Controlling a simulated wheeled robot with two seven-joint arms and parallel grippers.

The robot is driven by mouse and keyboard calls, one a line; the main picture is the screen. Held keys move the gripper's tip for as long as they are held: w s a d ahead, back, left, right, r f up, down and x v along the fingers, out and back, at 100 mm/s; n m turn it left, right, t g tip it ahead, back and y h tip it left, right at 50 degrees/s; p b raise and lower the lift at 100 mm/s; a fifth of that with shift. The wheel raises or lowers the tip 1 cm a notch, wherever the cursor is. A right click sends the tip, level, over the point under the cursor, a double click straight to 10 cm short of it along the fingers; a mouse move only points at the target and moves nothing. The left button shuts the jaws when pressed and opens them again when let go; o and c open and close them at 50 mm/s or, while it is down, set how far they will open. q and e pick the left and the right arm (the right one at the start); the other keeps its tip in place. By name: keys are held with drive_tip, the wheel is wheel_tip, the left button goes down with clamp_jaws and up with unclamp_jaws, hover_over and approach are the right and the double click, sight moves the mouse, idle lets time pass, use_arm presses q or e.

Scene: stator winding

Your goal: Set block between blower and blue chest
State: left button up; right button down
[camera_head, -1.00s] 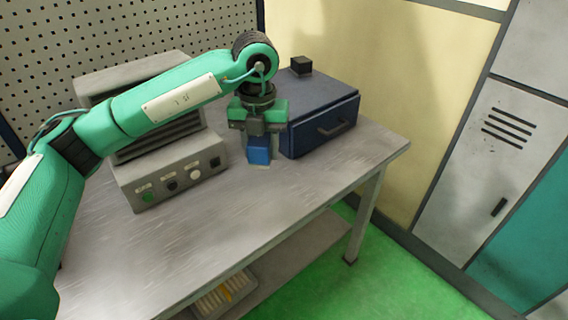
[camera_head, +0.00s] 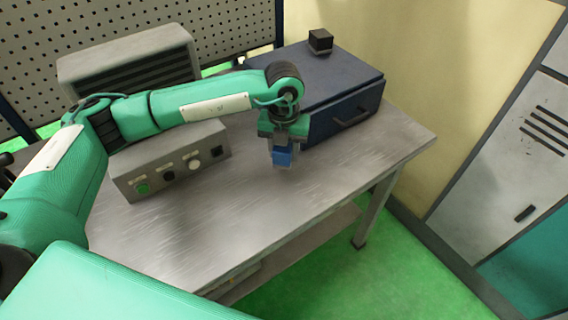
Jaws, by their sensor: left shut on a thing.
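The blue block (camera_head: 282,158) is between the fingers of my left gripper (camera_head: 283,160), which is shut on it. The gripper points down, near the front left of the blue chest (camera_head: 343,115). I cannot tell whether the block touches the table. The grey blower (camera_head: 170,165), with louvres behind and a knob panel in front, stands to the left. My left arm crosses in front of it and hides part of it. The gap between blower and chest is partly hidden by my arm and gripper. My right gripper is not in view.
The grey metal table (camera_head: 240,225) has free room in front of the blower and chest. A small black cube (camera_head: 320,40) sits on top of the chest. A pegboard (camera_head: 95,25) stands behind, and lockers (camera_head: 510,150) stand at the right.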

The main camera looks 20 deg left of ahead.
sight(284, 176)
use_arm(q)
wheel_tip(284, 176, down, 3)
drive_tip(key=shift+r, duration=0.2)
wheel_tip(284, 176, down, 3)
drive_tip(key=shift+s+f+p, duration=0.1)
drive_tip(key=shift+p, duration=0.35)
drive_tip(key=shift+f, duration=0.45)
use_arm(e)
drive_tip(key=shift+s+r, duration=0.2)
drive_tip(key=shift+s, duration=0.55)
use_arm(q)
drive_tip(key=shift+f, duration=0.1)
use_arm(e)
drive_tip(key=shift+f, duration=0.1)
use_arm(q)
drive_tip(key=o, duration=1.2)
drive_tip(key=shift+c, duration=0.2)
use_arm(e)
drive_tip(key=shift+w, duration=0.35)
